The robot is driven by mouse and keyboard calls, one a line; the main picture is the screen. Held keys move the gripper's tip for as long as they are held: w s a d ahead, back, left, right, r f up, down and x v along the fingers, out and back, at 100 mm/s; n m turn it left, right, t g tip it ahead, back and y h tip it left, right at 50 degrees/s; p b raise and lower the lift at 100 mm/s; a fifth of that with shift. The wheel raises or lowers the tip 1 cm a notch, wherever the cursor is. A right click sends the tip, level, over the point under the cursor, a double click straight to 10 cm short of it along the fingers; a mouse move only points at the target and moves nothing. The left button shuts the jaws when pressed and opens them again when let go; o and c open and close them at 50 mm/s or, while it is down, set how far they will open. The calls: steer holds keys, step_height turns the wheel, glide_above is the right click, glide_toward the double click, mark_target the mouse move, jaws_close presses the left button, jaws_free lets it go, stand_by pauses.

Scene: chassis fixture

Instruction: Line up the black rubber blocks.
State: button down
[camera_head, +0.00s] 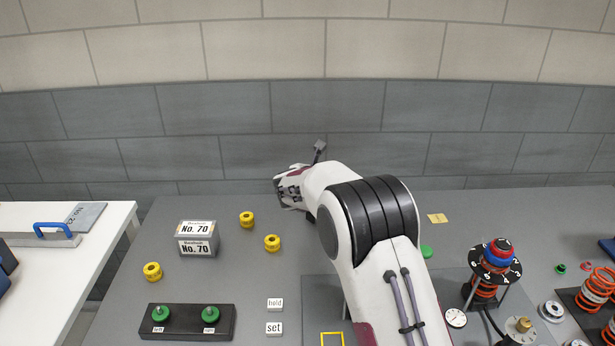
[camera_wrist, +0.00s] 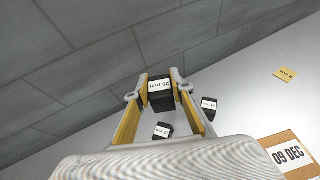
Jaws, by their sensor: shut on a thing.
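In the wrist view my gripper (camera_wrist: 160,86) is shut on a black rubber block (camera_wrist: 161,102) with a white label on top. Its yellow-padded fingers press the block from both sides at the fingertips. I cannot tell whether the block is clear of the table. A second black block (camera_wrist: 208,104) with a white label lies just right of the fingers. A third black block (camera_wrist: 162,131) lies between the fingers' lower parts, nearer the wrist, set at an angle. In the head view my arm hides the blocks and the fingertips.
A grey brick wall (camera_wrist: 70,75) rises close behind. A yellow note (camera_wrist: 285,74) and a board marked 09 DEC (camera_wrist: 278,143) lie to the right in the wrist view. The head view shows a No. 70 box (camera_head: 198,238), yellow knobs (camera_head: 272,242) and a spring device (camera_head: 484,294).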

steer(key=d+f+m+g+h, duration=0.1)
steer(key=d+m+g+h, duration=0.2)
steer(key=d, duration=0.6)
steer(key=d+f+m+g+h, duration=0.2)
steer(key=d+m+g+h, duration=0.2)
steer(key=d, duration=0.6)
steer(key=shift+s+f+m+h, duration=0.2)
steer(key=shift+f+m+h, duration=0.1)
steer(key=shift+m, duration=0.8)
steer(key=shift+s+f, duration=0.1)
steer(key=shift+s, duration=0.15)
steer(key=shift+s+d, duration=0.2)
steer(key=shift+s, duration=0.25)
steer(key=shift+f, duration=0.25)
steer(key=shift+f, duration=3.25)
steer(key=shift+f, duration=0.6)
